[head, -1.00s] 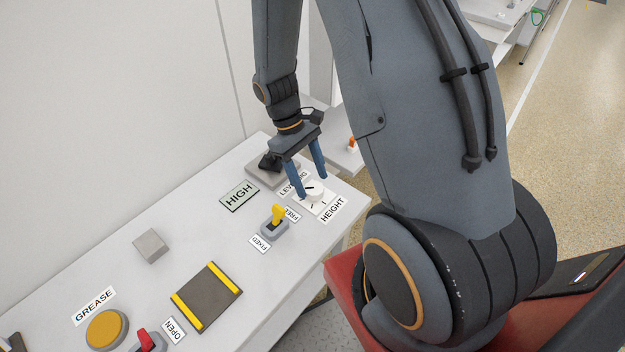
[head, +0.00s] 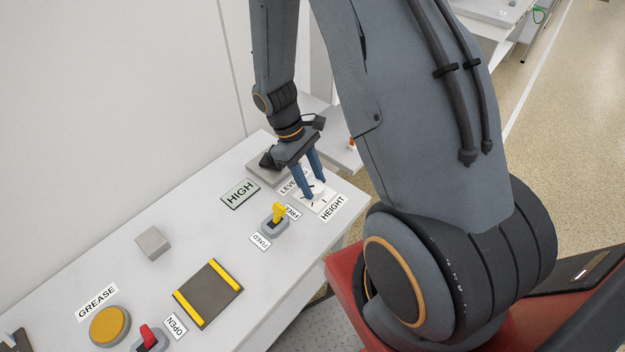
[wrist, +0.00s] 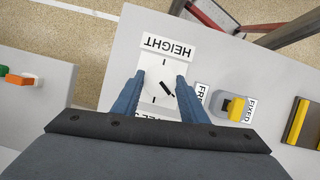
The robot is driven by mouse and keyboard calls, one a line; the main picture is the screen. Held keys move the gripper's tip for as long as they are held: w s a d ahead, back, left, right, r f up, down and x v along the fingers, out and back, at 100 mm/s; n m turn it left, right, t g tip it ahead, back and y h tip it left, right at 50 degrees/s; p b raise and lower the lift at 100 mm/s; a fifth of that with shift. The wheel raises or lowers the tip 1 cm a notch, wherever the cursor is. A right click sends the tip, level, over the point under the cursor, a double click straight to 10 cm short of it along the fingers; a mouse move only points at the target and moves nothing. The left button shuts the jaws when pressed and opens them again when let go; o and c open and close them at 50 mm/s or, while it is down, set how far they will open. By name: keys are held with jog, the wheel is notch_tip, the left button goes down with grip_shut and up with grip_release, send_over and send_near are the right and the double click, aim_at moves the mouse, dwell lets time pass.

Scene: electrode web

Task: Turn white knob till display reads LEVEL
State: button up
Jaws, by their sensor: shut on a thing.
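The white knob (wrist: 166,90) with a black pointer mark sits on a white dial plate (head: 327,198) by the HEIGHT label (head: 333,207). My gripper (head: 315,197) points down at the dial, its two blue fingers closed on the sides of the knob. In the head view the fingers hide most of the knob. In the wrist view my gripper (wrist: 161,80) shows a finger on each side of the knob, and the pointer mark lies slanted. The display (head: 240,194) reads HIGH.
A yellow lever switch (head: 278,214) with FREE and FIXED labels stands close to the dial. Further left are a grey block (head: 152,243), a dark pad with yellow strips (head: 208,293), a GREASE button (head: 109,325) and a red lever (head: 148,337). The bench between them is clear.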

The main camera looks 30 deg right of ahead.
jog(key=shift+a+n+h, duration=0.1)
jog(key=shift+n+h, duration=0.2)
jog(key=shift+n, duration=0.8)
jog(key=o, duration=1)
jog(key=shift+o, duration=0.2)
jog(key=b+v, duration=0.2)
jog(key=v, duration=0.5)
jog(key=shift+r, duration=0.45)
jog(key=shift+s+a, duration=0.1)
jog(key=shift+a, duration=0.05)
jog(key=s+a+r+m+t+y+b, duration=0.2)
jog(key=s+r+m+t, duration=0.3)
jog(key=m, duration=0.3)
jog(key=shift+a+r+y+b, duration=0.4)
jog(key=shift+a+r+b, duration=0.15)
jog(key=shift+a+r, duration=0.3)
